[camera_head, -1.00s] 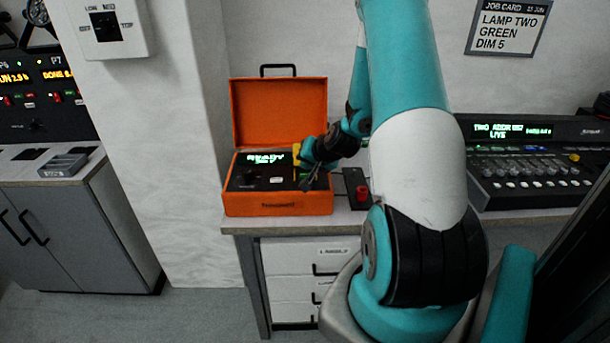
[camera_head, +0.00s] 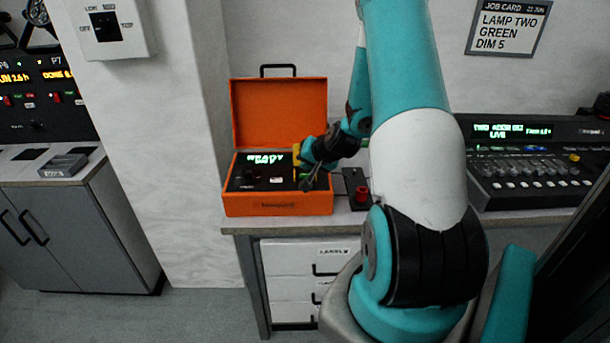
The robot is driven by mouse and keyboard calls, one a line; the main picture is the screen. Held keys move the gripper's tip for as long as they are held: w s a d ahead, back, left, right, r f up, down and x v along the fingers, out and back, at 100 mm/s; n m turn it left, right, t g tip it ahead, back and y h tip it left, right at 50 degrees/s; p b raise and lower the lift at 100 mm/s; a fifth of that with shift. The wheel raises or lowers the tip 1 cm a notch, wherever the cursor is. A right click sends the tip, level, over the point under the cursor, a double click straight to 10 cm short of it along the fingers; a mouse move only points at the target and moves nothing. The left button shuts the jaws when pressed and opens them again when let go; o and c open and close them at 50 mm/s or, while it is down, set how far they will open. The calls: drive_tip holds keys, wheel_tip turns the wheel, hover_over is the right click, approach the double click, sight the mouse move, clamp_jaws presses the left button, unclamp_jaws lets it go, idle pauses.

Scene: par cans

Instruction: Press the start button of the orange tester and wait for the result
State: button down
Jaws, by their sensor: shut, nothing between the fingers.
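The orange tester (camera_head: 278,209) is an open case on the desk, its lid up at the back with a black handle on top. Its dark panel carries a small lit display (camera_head: 266,158) with green-white text too blurred to read, a dark knob and a pale button (camera_head: 276,180). My gripper (camera_head: 308,186) is shut and empty, at the right end of the tester's panel. I cannot tell whether its tips touch the panel. My gripper and wrist hide the panel's right part, so the start button is not clearly seen.
A small dark box with a red knob (camera_head: 361,193) stands just right of the tester, close to my wrist. A lighting console (camera_head: 535,165) is further right. A grey cabinet (camera_head: 60,220) with a small tray is at the left, beyond a wall pillar.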

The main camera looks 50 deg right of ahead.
sight(307, 174)
idle(0.3)
drive_tip(key=shift+f+b, duration=0.45)
drive_tip(key=shift+s+a+f+b, duration=0.1)
drive_tip(key=shift+s+f+b, duration=0.1)
drive_tip(key=shift+f+b, duration=0.45)
idle(0.9)
drive_tip(key=shift+r, duration=0.1)
drive_tip(key=shift+w+r+p, duration=0.15)
drive_tip(key=shift+r+p, duration=0.55)
drive_tip(key=shift+r, duration=0.1)
drive_tip(key=shift+r, duration=0.15)
wheel_tip(307, 174, up, 5)
drive_tip(key=p, duration=0.4)
